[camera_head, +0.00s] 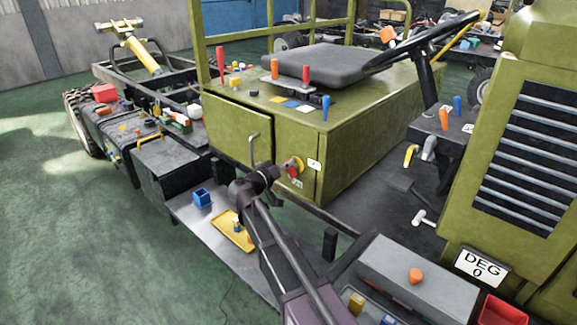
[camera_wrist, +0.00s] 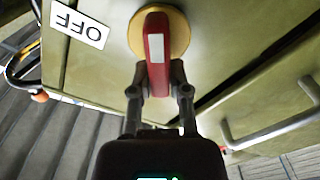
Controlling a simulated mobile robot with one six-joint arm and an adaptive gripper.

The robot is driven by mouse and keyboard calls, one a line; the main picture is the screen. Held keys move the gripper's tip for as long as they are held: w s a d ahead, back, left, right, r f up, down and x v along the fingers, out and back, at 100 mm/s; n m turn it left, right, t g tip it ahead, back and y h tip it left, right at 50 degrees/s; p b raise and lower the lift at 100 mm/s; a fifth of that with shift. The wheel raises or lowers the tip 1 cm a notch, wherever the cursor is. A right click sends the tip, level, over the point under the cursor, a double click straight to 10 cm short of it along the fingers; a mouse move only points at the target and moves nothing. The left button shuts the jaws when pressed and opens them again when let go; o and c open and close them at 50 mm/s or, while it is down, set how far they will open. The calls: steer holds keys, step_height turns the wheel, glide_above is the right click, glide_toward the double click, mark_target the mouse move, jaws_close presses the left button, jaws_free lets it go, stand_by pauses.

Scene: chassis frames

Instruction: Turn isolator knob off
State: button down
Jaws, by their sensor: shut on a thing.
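The red isolator knob (camera_wrist: 156,48) has a white stripe and sits on a round yellow base (camera_wrist: 180,30). In the wrist view its bar stands upright in the picture, between the two fingers of my gripper (camera_wrist: 160,84), which is shut on its near end. An OFF label (camera_wrist: 80,23) shows upside down to the left of the knob. In the head view the knob (camera_head: 293,166) is on the green seat box's front face, with my gripper (camera_head: 274,172) reaching it from the left. My gripper partly hides the knob there.
A bar handle (camera_head: 253,148) is left of the knob on the green box (camera_head: 340,150); it also shows in the wrist view (camera_wrist: 270,132). Below lies a shelf with a blue bin (camera_head: 202,197) and a yellow tray (camera_head: 232,236). A grey box (camera_head: 415,275) stands at lower right.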

steer(key=n, duration=0.2)
steer(key=f+n, duration=0.1)
steer(key=n, duration=0.2)
steer(key=shift+w+a+n+b, duration=0.15)
steer(key=shift+n+b, duration=0.15)
steer(key=shift+b, duration=0.05)
steer(key=n, duration=0.5)
steer(key=shift+f+b, duration=0.3)
steer(key=shift+b, duration=0.05)
steer(key=c, duration=0.6)
jaws_free()
steer(key=shift+a, duration=0.1)
steer(key=v, duration=1.2)
